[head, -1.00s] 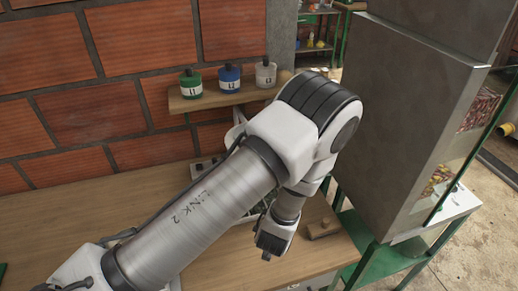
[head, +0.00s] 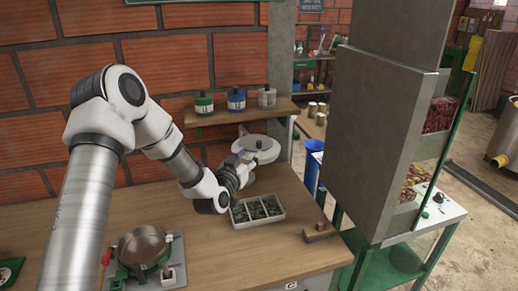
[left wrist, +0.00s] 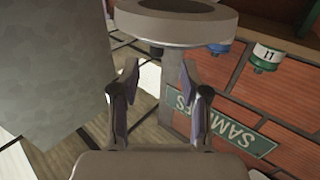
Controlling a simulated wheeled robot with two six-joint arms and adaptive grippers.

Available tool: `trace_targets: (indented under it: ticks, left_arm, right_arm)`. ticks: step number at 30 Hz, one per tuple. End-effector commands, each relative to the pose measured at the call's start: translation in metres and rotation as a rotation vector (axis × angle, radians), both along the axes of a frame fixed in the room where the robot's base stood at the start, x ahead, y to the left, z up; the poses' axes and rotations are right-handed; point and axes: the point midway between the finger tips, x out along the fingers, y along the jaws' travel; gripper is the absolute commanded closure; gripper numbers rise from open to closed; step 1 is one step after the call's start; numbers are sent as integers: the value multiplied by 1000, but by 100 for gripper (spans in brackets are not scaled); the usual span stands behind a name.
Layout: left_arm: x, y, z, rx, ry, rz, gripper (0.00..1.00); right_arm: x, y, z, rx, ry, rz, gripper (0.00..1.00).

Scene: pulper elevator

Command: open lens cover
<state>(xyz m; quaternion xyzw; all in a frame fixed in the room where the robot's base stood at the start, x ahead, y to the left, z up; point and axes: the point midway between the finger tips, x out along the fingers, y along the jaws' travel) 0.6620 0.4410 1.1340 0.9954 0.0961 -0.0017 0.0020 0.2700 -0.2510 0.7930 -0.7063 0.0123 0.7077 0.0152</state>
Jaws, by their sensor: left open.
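A round white head with a small grey knob on top (head: 262,152) stands at the back of the wooden table; it looks like the lens, with the knob on its cover. In the left wrist view a thick grey ring with a dark centre (left wrist: 180,24), likely the same head, lies just beyond my fingers. My left gripper (head: 246,168) is beside the head's left front edge. In the wrist view its fingers (left wrist: 158,76) are apart with nothing between them. I cannot tell if it touches the head. My right gripper is not in view.
A white divided tray (head: 257,211) of dark pieces sits below my left gripper. A wooden block (head: 319,232) is to its right. A scale-like device with a round pan (head: 143,248) stands front left. A shelf (head: 222,117) with three bottles is behind. A tall grey machine (head: 380,130) stands right.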

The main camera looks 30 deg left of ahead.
Motion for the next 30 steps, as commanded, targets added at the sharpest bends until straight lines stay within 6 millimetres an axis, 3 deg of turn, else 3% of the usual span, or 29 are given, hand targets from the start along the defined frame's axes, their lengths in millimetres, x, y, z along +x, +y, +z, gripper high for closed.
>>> trace_targets:
  ticks: [5,15,24,25,28,29,30]
  left_arm:
    - [10,1,3,4,-2,-2,55]
    - [69,12,4,4,-1,-2,55]
    - [78,13,1,1,-1,-3,55]
    - [78,13,1,1,-1,-3,58]
    - [77,13,1,1,-1,-3,94]
    - [77,13,1,1,-1,-3,100]
    - [77,13,1,1,-1,-3,100]
  right_arm:
    - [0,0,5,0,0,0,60]
    - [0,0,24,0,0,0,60]
    - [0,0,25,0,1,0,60]
    - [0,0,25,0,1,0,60]
    - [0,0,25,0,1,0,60]
    - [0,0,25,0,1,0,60]
    - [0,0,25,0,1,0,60]
